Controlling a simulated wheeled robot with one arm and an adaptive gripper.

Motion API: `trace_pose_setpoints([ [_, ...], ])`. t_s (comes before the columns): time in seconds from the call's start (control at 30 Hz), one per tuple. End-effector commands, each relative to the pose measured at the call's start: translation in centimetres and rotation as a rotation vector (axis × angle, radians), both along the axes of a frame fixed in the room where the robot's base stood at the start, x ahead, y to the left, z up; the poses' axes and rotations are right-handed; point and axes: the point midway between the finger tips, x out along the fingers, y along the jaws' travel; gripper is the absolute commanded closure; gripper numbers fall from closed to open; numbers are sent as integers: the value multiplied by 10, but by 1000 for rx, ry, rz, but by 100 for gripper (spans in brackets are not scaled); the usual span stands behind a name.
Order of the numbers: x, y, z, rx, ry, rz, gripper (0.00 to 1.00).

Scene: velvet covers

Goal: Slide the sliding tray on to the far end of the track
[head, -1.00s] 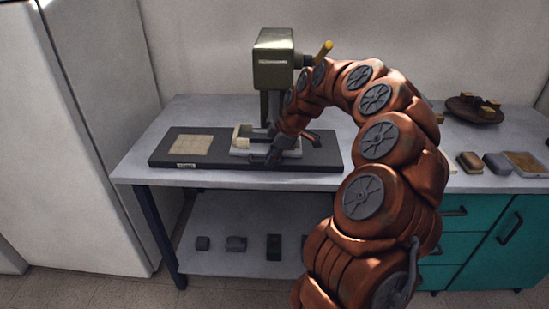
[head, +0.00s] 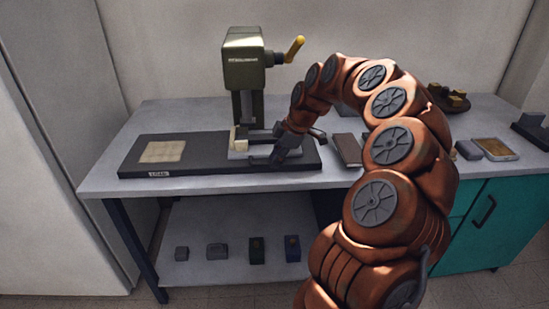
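The sliding tray (head: 238,155) is a light grey piece with a cream block (head: 240,143) at its left end. It sits on the long dark base that carries the track (head: 207,160), below the green press, right of the base's middle. My gripper (head: 278,154) is dark and low over the base, at the tray's right side. It looks close to or touching the tray, but I cannot tell which. My gripper and arm hide the tray's right part. Whether the fingers are open or shut does not show clearly.
The green press (head: 243,62) with a yellow-handled lever (head: 294,49) stands behind the tray. A beige square (head: 162,151) lies at the base's left end. A brown book-like block (head: 347,149) lies right of the base. Several small blocks stand on the lower shelf (head: 222,268).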

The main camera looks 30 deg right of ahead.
Motion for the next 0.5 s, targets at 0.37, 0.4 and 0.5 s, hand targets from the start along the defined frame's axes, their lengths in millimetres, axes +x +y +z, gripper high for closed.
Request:
trace_pose_setpoints([
  [0.37, 1, 2, 0, 3, 0, 3, 61],
  [0.4, 1, 2, 0, 3, 0, 3, 61],
  [0.5, 0, 1, 3, 3, -1, 2, 61],
])
